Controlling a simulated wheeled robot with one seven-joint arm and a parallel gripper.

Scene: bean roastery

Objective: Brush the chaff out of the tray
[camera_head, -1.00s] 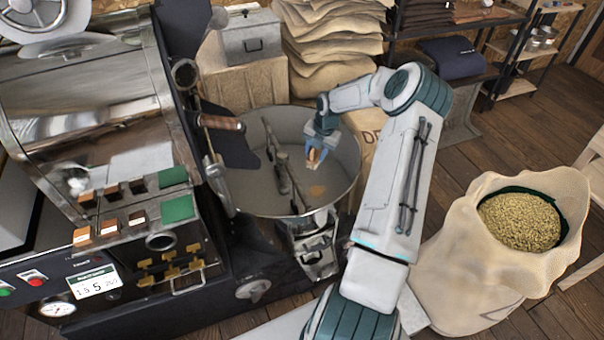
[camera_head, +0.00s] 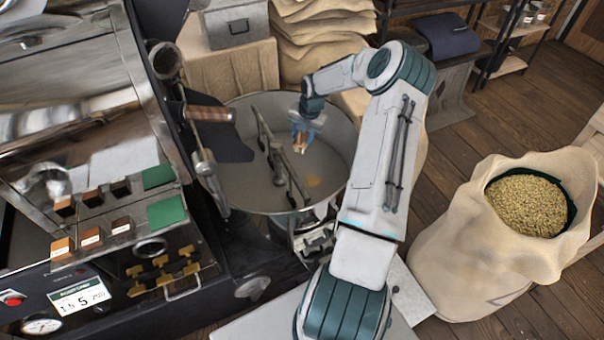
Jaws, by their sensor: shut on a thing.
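The round grey metal tray (camera_head: 232,187) sits beside the roaster, with a stirring arm (camera_head: 270,150) across it. A small tan patch (camera_head: 312,181), apparently chaff, lies on its floor right of the stirring arm. My gripper (camera_head: 302,137) reaches over the tray's far right part, pointing down. It is shut on a small tan and brown thing that looks like a brush (camera_head: 301,147). The brush is behind the tan patch in the picture. I cannot tell whether its lower end touches the tray floor. My forearm hides part of the tray's right side.
The roaster (camera_head: 90,150), with its panel and levers, fills the left. A wooden handle (camera_head: 209,113) juts toward the tray's left rim. Stacked sacks (camera_head: 320,40) stand behind. An open sack of beans (camera_head: 480,240) stands at right. Clear wooden floor (camera_head: 445,165) lies between.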

